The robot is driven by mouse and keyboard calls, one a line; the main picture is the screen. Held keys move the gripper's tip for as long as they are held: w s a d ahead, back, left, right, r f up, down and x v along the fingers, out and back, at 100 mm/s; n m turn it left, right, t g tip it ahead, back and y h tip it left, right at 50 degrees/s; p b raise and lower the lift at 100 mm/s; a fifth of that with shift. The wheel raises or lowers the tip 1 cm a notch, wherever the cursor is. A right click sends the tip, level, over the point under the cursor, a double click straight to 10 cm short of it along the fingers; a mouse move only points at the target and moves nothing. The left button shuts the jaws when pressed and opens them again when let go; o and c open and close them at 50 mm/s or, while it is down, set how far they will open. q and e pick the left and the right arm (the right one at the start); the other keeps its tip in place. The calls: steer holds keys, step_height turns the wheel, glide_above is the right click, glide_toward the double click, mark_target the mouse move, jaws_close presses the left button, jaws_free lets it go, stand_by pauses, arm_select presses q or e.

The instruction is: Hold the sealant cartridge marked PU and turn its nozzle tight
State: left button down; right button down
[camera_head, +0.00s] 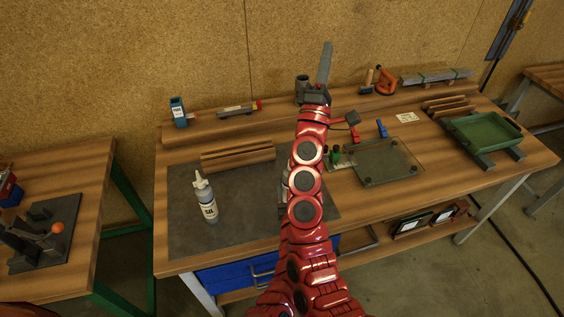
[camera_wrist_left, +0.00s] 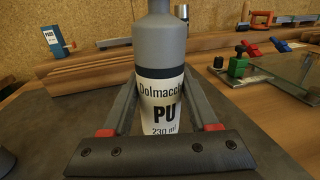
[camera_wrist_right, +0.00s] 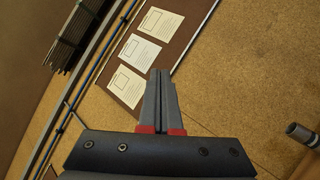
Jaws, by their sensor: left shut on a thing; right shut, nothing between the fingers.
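The grey sealant cartridge marked PU (camera_wrist_left: 165,112) stands upright in the left wrist view, with its label facing me. My left gripper (camera_wrist_left: 158,78) is shut around its body, one finger on each side. The cartridge's top and nozzle are cut off by the picture edge, and its base is hidden behind the gripper. In the head view my right arm covers most of that place. My right gripper (camera_head: 326,47) is shut and empty, pointing up above the bench's back; its fingers also show in the right wrist view (camera_wrist_right: 160,85), against the wall.
A glass plate (camera_head: 385,165) with clamps and a green tray (camera_head: 482,134) are to the right.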

step_height(320, 180, down, 9)
steer(key=d+m+g+h, duration=0.3)
steer(key=m+g+h, duration=0.2)
steer(key=m+g, duration=0.75)
steer(key=s+a+f+m+g+y, duration=0.1)
steer(key=s+a+f+g+y, duration=0.3)
steer(key=a+f, duration=0.4)
steer(key=s+a+f+g+y, duration=0.2)
steer(key=s+a+f+y, duration=0.3)
steer(key=a, duration=0.6)
steer(key=w+d+f+h, duration=0.1)
steer(key=w+d+f, duration=0.4)
steer(key=f, duration=0.4)
steer(key=shift+w+d, duration=0.35)
steer(key=shift+d, duration=0.35)
steer(key=shift+f, duration=0.1)
